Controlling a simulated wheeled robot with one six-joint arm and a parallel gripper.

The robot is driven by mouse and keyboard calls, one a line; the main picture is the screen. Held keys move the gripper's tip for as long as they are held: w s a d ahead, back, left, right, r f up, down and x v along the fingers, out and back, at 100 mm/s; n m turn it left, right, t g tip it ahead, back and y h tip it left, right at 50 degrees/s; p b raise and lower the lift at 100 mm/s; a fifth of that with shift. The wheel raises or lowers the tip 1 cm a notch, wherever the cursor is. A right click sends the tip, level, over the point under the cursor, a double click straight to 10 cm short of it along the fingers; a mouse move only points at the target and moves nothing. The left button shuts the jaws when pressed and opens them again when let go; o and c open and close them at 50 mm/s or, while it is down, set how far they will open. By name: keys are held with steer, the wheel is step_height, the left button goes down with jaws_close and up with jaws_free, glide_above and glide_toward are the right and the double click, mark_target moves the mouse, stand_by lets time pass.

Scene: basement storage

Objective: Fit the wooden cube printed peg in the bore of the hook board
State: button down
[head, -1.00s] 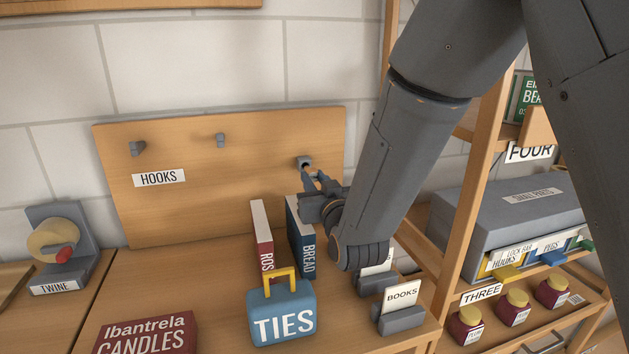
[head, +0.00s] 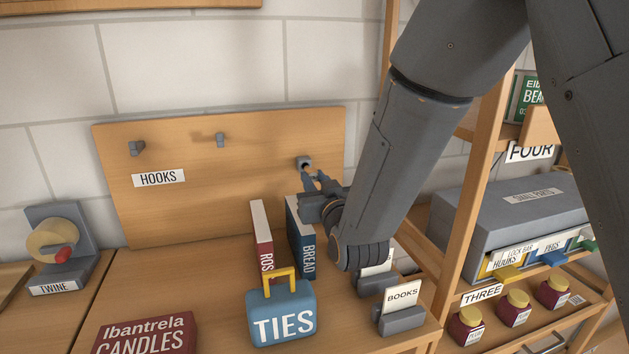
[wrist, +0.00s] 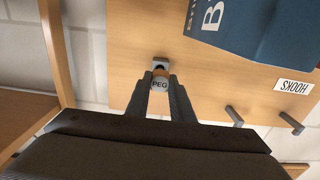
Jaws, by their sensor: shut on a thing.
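The hook board (head: 240,205) is an upright wooden panel against the wall, with a HOOKS label and grey hooks on it. A grey block with a dark opening, the bore (head: 304,162), sits on its right side; it also shows in the wrist view (wrist: 161,62). My gripper (head: 312,178) is at that block, its fingers pointing at the board. The peg lines up closely with the block. Whether its far end is inside the bore cannot be told.
Below my gripper stand the BREAD book (head: 301,238) and the ROS book (head: 262,236). The blue TIES box (head: 282,315) and the BOOKS card holder (head: 401,318) are in front. A shelf post (head: 478,170) stands close on the right.

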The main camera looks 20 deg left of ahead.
mark_target(310, 169)
steer(key=shift+b+x, duration=0.6)
steer(key=shift+x, duration=1.45)
steer(key=c, duration=1.5)
jaws_free()
steer(key=shift+o, duration=0.2)
steer(key=shift+b+v, duration=0.7)
steer(key=shift+v, duration=3.25)
